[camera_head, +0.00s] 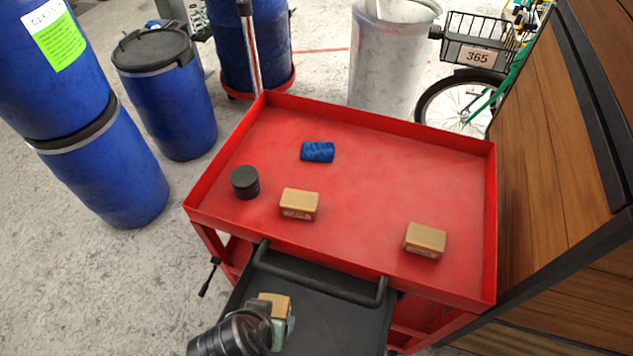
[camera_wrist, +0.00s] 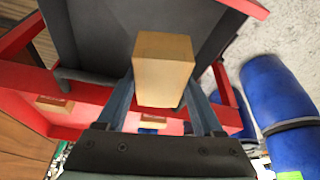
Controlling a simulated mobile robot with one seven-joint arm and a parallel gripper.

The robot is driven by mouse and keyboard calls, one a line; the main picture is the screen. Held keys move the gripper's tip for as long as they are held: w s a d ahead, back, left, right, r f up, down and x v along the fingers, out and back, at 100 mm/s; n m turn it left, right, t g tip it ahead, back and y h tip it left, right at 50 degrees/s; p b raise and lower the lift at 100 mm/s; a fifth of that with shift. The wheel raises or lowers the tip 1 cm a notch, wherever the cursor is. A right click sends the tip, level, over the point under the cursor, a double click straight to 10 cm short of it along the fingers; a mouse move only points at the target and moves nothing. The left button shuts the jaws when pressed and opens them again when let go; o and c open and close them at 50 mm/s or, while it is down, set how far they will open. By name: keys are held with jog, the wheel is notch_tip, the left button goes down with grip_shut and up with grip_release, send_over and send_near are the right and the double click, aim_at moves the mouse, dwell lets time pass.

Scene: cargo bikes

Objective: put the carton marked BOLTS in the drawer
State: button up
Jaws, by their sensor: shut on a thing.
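My gripper (camera_head: 283,325) is shut on a small tan carton (camera_head: 275,303) and holds it over the open dark drawer (camera_head: 325,317) at the front of the red cart. In the wrist view the held carton (camera_wrist: 164,68) sits between the two fingers, with the drawer (camera_wrist: 107,35) beyond it. No marking shows on its visible faces. Two similar cartons stand on the cart's red top, one near the middle (camera_head: 299,204) and one at the right (camera_head: 425,240). Their print is too small to read, so I cannot tell which carton is marked BOLTS.
The red cart top (camera_head: 370,170) has a raised rim and also bears a black round tin (camera_head: 244,182) and a blue bundle (camera_head: 317,152). The drawer's bar handle (camera_head: 315,285) stands up at the cart's side. Blue drums (camera_head: 165,95) stand left; a wooden panel (camera_head: 550,130) is right.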

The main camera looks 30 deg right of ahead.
jog(key=shift+s+d+f+m+h+b, duration=0.2)
jog(key=shift+f+m+b, duration=0.15)
jog(key=shift+f+m, duration=0.15)
jog(key=shift+s+d+f+m+h+b, duration=0.1)
jog(key=shift+s+d+f+m+b, duration=0.15)
jog(key=shift+f+m, duration=0.25)
jog(key=shift+f, duration=0.35)
jog(key=b, duration=0.3)
send_near(302, 302)
jog(key=s+a+f, duration=0.1)
jog(key=a+f, duration=0.1)
jog(key=s+a+f, duration=0.2)
jog(key=shift+s+a+f, duration=0.15)
jog(key=shift+a+f, duration=0.05)
jog(key=shift+a, duration=0.15)
jog(key=shift+w+d+r, duration=0.2)
jog(key=shift+w+d, duration=0.3)
jog(key=shift+d, duration=0.1)
jog(key=shift+w+d+r, duration=0.15)
jog(key=shift+w+d, duration=0.35)
jog(key=shift+d, duration=0.1)
jog(key=shift+w+d, duration=0.35)
jog(key=shift+d, duration=0.15)
jog(key=w+d, duration=0.2)
jog(key=d, duration=0.1)
jog(key=shift+w, duration=0.25)
jog(key=shift+s+f, duration=0.15)
jog(key=shift+f, duration=0.4)
jog(key=shift+f, duration=0.1)
